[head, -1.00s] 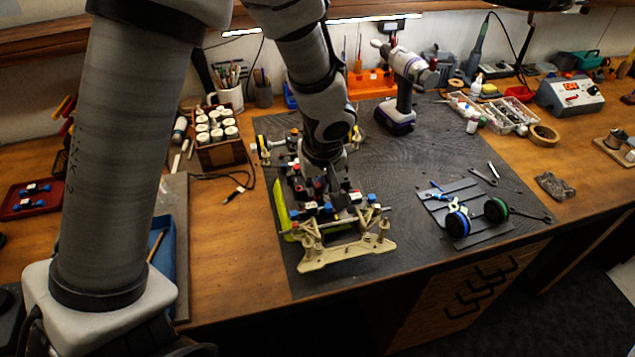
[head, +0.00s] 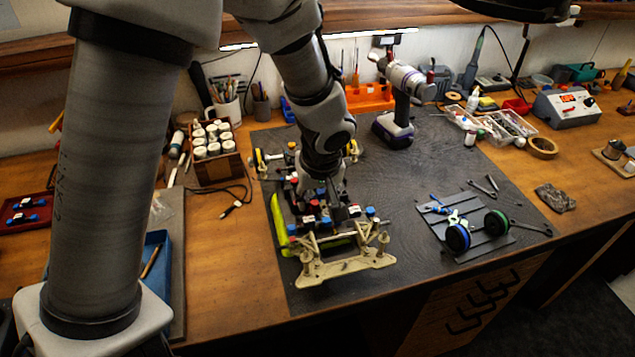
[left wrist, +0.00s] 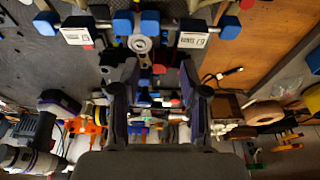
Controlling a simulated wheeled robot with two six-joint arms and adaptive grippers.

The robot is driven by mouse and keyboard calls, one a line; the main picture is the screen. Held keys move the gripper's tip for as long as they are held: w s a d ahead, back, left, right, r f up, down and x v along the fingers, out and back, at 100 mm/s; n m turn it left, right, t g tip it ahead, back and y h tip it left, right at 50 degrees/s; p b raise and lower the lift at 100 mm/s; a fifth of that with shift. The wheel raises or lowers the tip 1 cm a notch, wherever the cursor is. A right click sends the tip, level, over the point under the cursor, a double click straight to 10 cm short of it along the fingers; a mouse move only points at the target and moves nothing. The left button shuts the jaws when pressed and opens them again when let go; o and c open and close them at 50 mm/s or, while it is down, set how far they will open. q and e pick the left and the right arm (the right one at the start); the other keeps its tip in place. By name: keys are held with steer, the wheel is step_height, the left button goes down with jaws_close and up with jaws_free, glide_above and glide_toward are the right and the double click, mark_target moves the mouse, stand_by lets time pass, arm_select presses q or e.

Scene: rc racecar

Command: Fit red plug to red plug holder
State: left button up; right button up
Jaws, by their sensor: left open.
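The cream-coloured racecar chassis (head: 345,268) stands on the dark mat, with red, blue and black small parts on its deck. My left gripper (head: 318,192) points down over the middle of the chassis. In the left wrist view its two dark fingers (left wrist: 157,78) are apart. A small red piece (left wrist: 158,69) shows between them, below a grey round part; I cannot tell whether it touches a finger. Another red piece (head: 314,203) shows on the deck in the head view. I cannot tell which red piece is the plug and which the holder. My right gripper is not in view.
A purple-and-white drill (head: 398,110) stands behind the chassis. A grey slatted panel (head: 478,240) with blue and green wheels lies to the right. A wooden box of white jars (head: 225,168) is at the left. The mat between chassis and panel is clear.

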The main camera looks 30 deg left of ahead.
arm_select(q)
steer(key=v, duration=1)
steer(key=shift+r, duration=0.3)
steer(key=shift+s+d, duration=0.1)
